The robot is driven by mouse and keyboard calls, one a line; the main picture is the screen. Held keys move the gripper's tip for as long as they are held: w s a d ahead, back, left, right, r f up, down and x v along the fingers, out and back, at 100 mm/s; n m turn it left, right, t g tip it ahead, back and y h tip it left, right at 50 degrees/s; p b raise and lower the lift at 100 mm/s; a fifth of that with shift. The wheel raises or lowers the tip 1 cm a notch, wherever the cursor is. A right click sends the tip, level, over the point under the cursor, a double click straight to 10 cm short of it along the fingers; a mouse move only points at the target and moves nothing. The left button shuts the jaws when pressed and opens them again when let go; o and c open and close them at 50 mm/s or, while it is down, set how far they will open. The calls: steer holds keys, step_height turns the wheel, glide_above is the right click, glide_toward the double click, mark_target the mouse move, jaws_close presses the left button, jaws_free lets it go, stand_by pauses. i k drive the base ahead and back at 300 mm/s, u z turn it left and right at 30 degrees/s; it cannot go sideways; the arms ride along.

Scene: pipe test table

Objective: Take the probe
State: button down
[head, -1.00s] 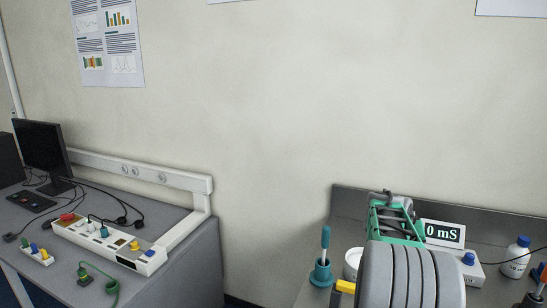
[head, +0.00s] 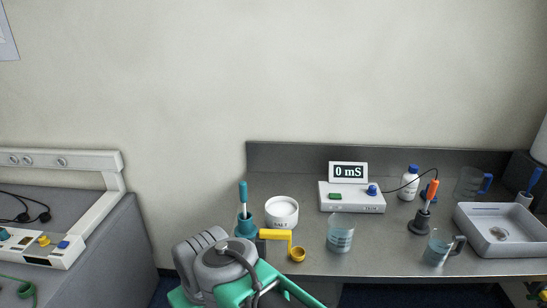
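The probe (head: 431,193) has an orange handle and stands upright in a dark round holder (head: 419,224) on the right part of the table. A black cable (head: 405,186) runs towards it from the white meter (head: 351,201), whose display reads 0 mS. The lower end of the probe is hidden in the holder. My arm shows at the bottom, left of the middle, well to the left of the probe. My gripper is not in view.

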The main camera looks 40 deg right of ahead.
mark_target(433, 186)
steer(key=u, duration=0.2)
steer(key=k, duration=0.25)
steer(key=z, duration=0.65)
steer(key=i, duration=0.25)
steer(key=z, duration=3.7)
steer(key=i, duration=1.15)
steer(key=u, duration=3.9)
steer(key=i, duration=0.15)
steer(key=u, duration=0.35)
